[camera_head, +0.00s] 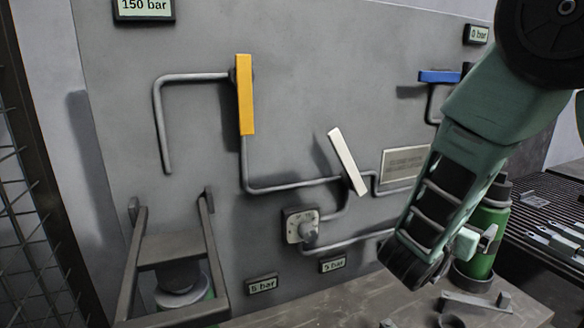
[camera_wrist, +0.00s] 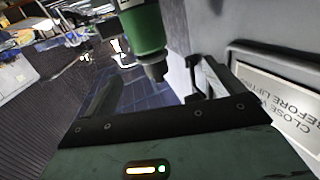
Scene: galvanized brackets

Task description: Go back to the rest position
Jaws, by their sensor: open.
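My gripper (camera_wrist: 152,88) is open and empty in the wrist view. Its two dark fingers stand apart, with a green bottle-like cylinder (camera_wrist: 143,32) beyond the gap between them.
The grey panel (camera_head: 220,200) carries pipes, a yellow handle (camera_head: 245,95), a white handle (camera_head: 347,161), a blue handle (camera_head: 439,76) and a metal plate (camera_head: 404,163). A bracket (camera_head: 474,304) lies on the bench. A mesh fence (camera_head: 25,210) stands left; a slatted surface (camera_head: 548,205) holds tools at right.

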